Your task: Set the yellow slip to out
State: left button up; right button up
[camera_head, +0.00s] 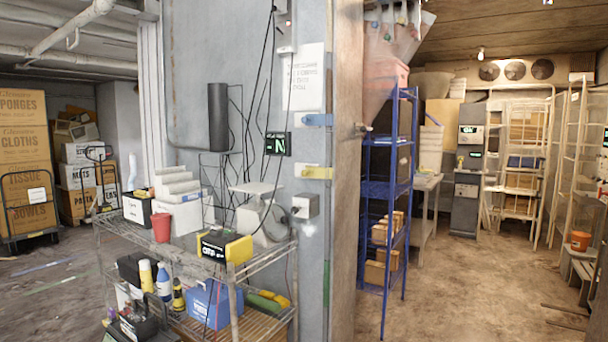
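The yellow slip (317,172) is a small, flat, level bar on the grey wall panel, close to its right edge by the doorway. Its left end looks paler; any lettering on it is too small to read. A similar blue slip (318,120) sits above it, below a white notice. A small dark display (278,144) with green characters is to the left, between the heights of the two slips. A grey switch box (305,205) is below the yellow slip. Neither of my grippers shows in the head view.
A wire shelf rack (200,258) with a yellow-and-black device (224,246), a scale and bottles stands before the panel, below and left of the slip. Right of the panel, a doorway opens to a room with a blue rack (387,190). The floor there is largely clear.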

aim_at(313, 172)
jog(key=i+j, duration=0.1)
jog(key=i+l+z, duration=0.1)
jog(key=i, duration=0.5)
jog(key=i+l+z, duration=0.1)
jog(key=i+l, duration=0.2)
jog(key=i, duration=0.35)
